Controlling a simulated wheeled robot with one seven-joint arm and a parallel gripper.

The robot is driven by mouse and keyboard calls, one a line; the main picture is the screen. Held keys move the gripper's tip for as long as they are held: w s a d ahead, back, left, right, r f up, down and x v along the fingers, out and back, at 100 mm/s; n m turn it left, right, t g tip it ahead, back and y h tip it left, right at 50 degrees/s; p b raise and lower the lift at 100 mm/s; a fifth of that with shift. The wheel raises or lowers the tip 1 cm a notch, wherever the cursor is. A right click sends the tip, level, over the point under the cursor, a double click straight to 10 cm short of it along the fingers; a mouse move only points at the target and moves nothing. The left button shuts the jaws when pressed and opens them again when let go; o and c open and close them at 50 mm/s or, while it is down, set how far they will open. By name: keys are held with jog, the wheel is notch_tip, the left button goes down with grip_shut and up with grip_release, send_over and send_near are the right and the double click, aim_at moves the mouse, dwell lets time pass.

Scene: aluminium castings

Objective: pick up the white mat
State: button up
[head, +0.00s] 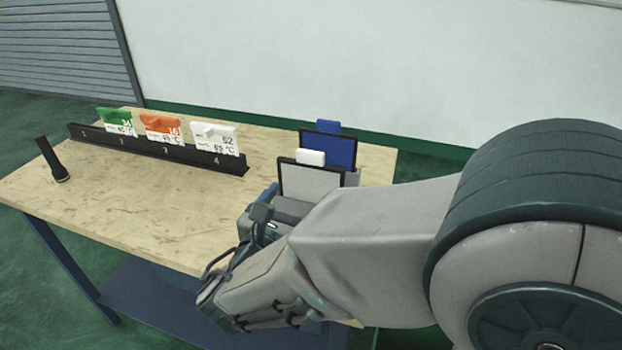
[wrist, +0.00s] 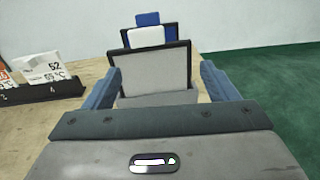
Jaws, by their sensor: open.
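The white mat is a pale grey-white panel in a black frame with a white block on its top edge. It stands upright on the table in the head view (head: 311,182) and in the wrist view (wrist: 155,72). My gripper (wrist: 160,69) is open, with one blue finger to each side of the mat's lower part in the wrist view. The fingers do not visibly touch it. The mat's lower edge is hidden behind my gripper and arm in the head view.
A blue mat (head: 330,150) stands close behind the white one. A black numbered rack (head: 158,149) holds green (head: 115,117), orange (head: 161,124) and white (head: 215,136) tags to the left. A dark cylinder (head: 52,160) stands at the table's left. The middle of the wooden table (head: 165,210) is clear.

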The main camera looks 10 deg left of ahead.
aim_at(310, 157)
jog(key=shift+n+t+y, duration=0.3)
jog(key=shift+n+y, duration=0.1)
jog(key=shift+n, duration=0.1)
jog(key=w, duration=0.8)
jog(key=shift+a+r+p, duration=0.2)
jog(key=shift+r+p, duration=0.1)
jog(key=shift+w+d+r+p, duration=0.1)
jog(key=shift+w+d+p, duration=0.1)
jog(key=shift+w, duration=1.15)
jog(key=shift+w+d+r+p, duration=0.1)
jog(key=shift+w+d+p, duration=0.1)
jog(key=shift+w, duration=1.1)
jog(key=c, duration=1.4)
